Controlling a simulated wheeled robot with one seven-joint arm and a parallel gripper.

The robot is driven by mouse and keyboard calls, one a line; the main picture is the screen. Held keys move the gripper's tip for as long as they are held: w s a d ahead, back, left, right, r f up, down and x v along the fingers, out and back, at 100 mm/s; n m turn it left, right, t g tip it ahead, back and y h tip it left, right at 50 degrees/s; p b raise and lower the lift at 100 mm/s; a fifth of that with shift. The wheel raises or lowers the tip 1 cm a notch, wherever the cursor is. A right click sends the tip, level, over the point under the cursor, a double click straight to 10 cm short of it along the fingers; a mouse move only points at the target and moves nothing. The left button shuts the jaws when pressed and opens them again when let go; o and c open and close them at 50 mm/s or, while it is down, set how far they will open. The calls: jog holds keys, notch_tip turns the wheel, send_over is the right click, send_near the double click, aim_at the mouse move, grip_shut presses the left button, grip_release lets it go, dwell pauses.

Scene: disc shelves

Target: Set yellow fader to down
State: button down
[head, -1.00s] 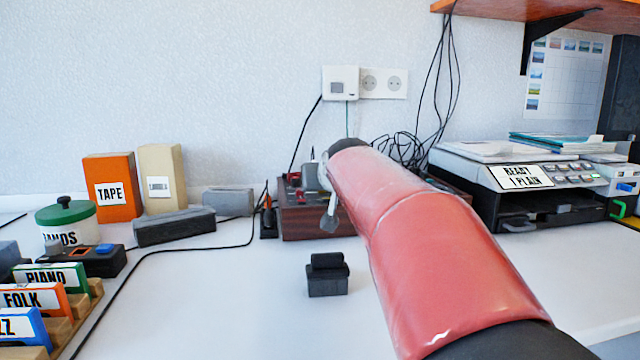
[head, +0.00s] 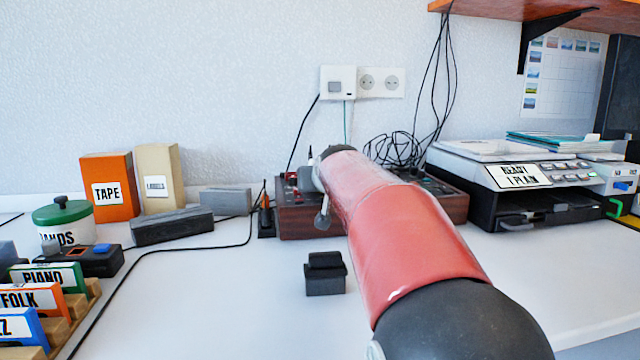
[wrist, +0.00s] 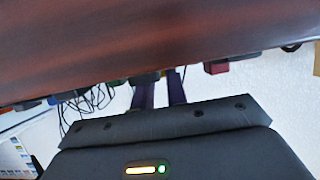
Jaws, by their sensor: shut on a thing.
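The wood-sided control box (head: 296,222) stands on the table against the back wall, with small red and green controls on top. My red arm crosses in front of it and hides the middle of its top. I cannot make out the yellow fader in either view. In the wrist view the box's wooden side (wrist: 120,40) fills the upper part. My gripper (wrist: 160,90) shows there as two dark fingers close together, their tips hidden behind the edge of the wood. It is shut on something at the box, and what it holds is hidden.
A small black block (head: 326,275) stands on the table in front of the box. A printer (head: 510,190) is at the right. An orange box (head: 110,187), a green-lidded jar (head: 64,220) and a file rack are at the left. Cables hang behind.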

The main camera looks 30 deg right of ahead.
jog(key=s+b, duration=0.1)
jog(key=s+a, duration=0.1)
jog(key=s, duration=0.1)
jog(key=shift+s+b, duration=0.15)
jog(key=shift+b, duration=0.2)
jog(key=c, duration=1.4)
grip_release()
jog(key=v, duration=0.7)
jog(key=shift+s+r, duration=0.15)
jog(key=shift+s, duration=0.2)
